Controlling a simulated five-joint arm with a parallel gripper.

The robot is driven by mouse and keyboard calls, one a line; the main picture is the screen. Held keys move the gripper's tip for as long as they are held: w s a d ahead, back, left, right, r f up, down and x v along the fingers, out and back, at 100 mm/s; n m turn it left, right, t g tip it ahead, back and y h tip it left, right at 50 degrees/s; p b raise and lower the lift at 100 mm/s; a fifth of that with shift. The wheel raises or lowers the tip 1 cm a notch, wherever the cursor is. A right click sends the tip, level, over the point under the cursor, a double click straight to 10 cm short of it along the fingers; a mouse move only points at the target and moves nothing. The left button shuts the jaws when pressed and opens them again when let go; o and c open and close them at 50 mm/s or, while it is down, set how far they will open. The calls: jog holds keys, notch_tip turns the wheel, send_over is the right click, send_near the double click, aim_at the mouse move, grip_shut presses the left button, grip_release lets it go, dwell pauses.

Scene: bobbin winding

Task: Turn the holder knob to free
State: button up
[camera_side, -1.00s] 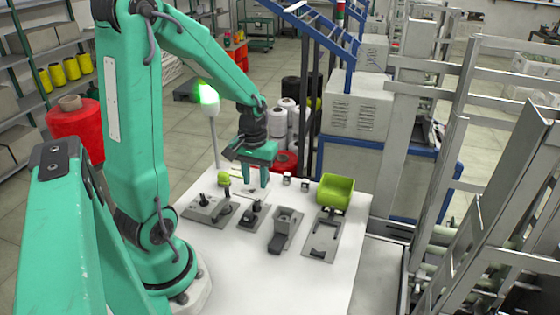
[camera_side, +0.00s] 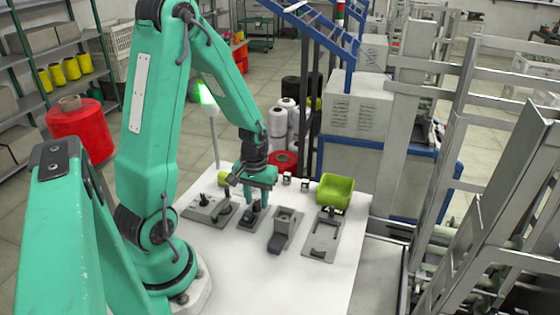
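The holder (camera_side: 246,223) is a small dark plate on the white table, with a dark knob (camera_side: 253,210) standing on it. I take this to be the holder knob of the task. My gripper (camera_side: 256,203) points down right over it, with its green fingers apart and their tips at about the knob's height. The tips and the knob overlap in this view, so I cannot tell whether they touch. The top of the knob is partly hidden by the fingers.
A grey plate with a dark lever (camera_side: 205,210) lies left of the holder. A grey block fixture (camera_side: 284,222) and a plate with a dark bracket (camera_side: 322,238) lie to the right. The table's front (camera_side: 285,285) is clear.

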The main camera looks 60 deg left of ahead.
jog(key=shift+f, duration=0.35)
grip_shut()
jog(key=shift+m, duration=0.4)
jog(key=m, duration=1.1)
jog(key=shift+r, duration=0.1)
dwell(0.4)
